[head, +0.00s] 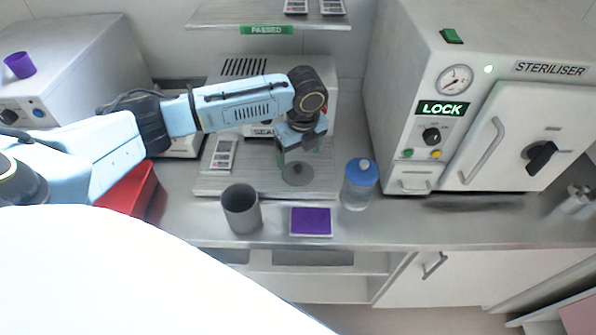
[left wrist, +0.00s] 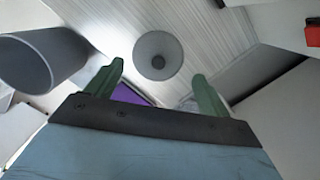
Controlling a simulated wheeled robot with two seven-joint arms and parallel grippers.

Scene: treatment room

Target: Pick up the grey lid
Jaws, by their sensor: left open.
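The grey lid (head: 298,174) is a small round disc with a knob, lying on the pale ribbed board of the sealing machine. In the left wrist view the grey lid (left wrist: 157,55) shows as a disc ahead of and between the fingertips. My left gripper (head: 297,152) points down just above the lid and partly hides its far side. Its green fingers (left wrist: 159,72) are apart with nothing between them. I cannot tell the exact height left above the lid. My right gripper is not in view.
An open grey canister (head: 241,211) stands in front, left of a purple pad (head: 311,222). A clear jar with a blue lid (head: 360,184) stands close on the right. The steriliser (head: 480,100) is at right, a red box (head: 128,190) at left. A shelf (head: 230,14) hangs above.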

